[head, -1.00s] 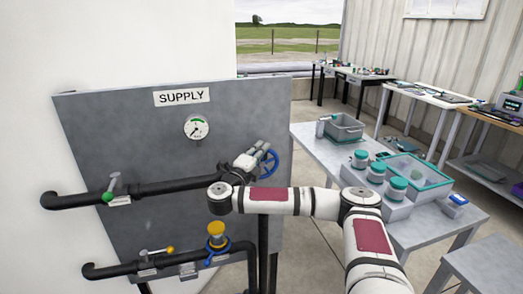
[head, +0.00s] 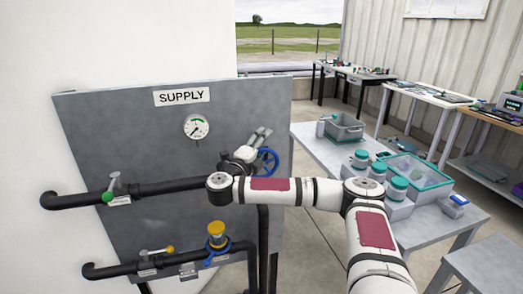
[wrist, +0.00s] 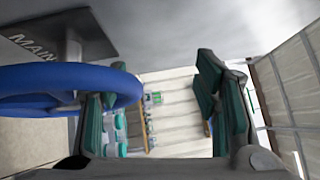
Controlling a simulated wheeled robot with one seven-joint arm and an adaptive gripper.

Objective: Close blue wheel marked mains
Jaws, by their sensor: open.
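The blue wheel (head: 268,162) stands at the right end of the upper pipe on the grey supply panel (head: 130,130). In the wrist view its thick blue rim (wrist: 60,86) fills the left side, beside a grey plate reading "MAIN", its end cut off (wrist: 42,45). My gripper (wrist: 160,105) is open, its dark green finger pads apart. The rim overlaps the left finger in the picture and its right end reaches into the gap. I cannot tell whether it touches a finger. In the head view my gripper (head: 259,137) is just above and left of the wheel.
A gauge (head: 197,127) is above. A grey table (head: 330,150) with containers stands right of the panel.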

